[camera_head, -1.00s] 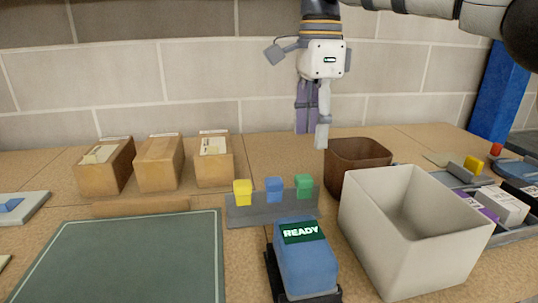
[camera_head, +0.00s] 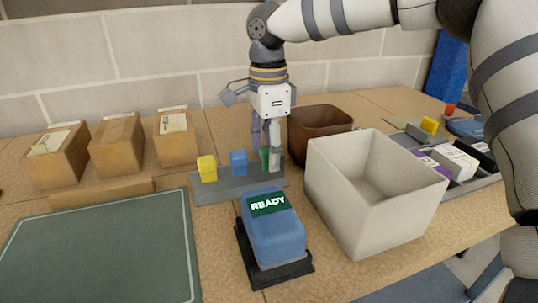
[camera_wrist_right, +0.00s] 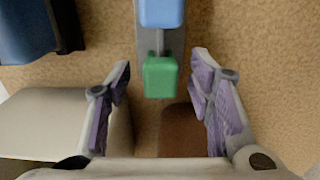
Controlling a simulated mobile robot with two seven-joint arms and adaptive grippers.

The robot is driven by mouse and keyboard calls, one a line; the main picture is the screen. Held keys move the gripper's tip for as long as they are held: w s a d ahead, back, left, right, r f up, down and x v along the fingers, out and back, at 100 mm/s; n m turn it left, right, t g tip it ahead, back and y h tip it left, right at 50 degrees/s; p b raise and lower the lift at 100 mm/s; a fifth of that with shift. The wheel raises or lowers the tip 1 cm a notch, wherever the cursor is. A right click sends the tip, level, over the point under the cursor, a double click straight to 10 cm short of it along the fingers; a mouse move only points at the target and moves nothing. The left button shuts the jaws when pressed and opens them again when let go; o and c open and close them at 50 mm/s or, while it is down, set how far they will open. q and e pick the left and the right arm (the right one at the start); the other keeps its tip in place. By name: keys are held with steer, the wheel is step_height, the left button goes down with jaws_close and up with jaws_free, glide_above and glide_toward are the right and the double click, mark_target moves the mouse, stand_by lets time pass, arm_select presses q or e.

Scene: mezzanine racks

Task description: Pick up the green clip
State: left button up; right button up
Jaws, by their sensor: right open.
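The green clip (camera_head: 265,157) stands at the right end of a grey rack (camera_head: 220,188), partly hidden behind my right gripper. In the right wrist view the green clip (camera_wrist_right: 160,77) sits between and just beyond the fingertips. My right gripper (camera_head: 267,160) points down at the clip. Its fingers (camera_wrist_right: 164,85) are spread wide on either side, with gaps to the clip. A blue clip (camera_head: 239,163) and a yellow clip (camera_head: 207,169) stand on the same rack to the left. My left gripper is not seen.
A blue device marked READY (camera_head: 272,232) stands in front of the rack. A white open bin (camera_head: 395,208) is close on the right, with a brown bin (camera_head: 318,122) behind it. Cardboard boxes (camera_head: 117,147) and a green mat (camera_head: 105,250) are left.

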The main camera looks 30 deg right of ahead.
steer(key=c, duration=0.9)
steer(key=shift+r, duration=0.1)
